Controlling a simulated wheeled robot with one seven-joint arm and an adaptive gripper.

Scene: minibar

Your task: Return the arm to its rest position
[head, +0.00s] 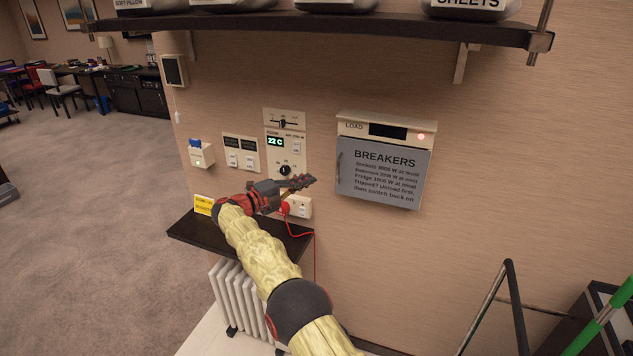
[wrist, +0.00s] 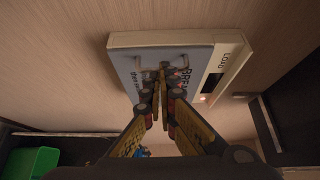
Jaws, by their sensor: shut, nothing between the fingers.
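My gripper (head: 300,184) is shut and empty. In the head view my arm reaches up from the bottom edge, and the gripper points right, in front of the wall below the thermostat panel (head: 286,150). In the wrist view the closed fingertips (wrist: 161,75) meet in front of the breaker box (wrist: 125,62), hiding part of its lettering. The grey breaker box door (head: 383,172) is closed in the head view, to the right of my gripper. I cannot tell how far the fingertips are from the wall.
A small dark shelf (head: 190,231) sits below my gripper, with a white radiator (head: 230,295) under it. A red plug (head: 285,208) with a red cord is in the wall socket. A long dark shelf (head: 330,27) runs above. Carpeted floor (head: 90,200) lies open to the left.

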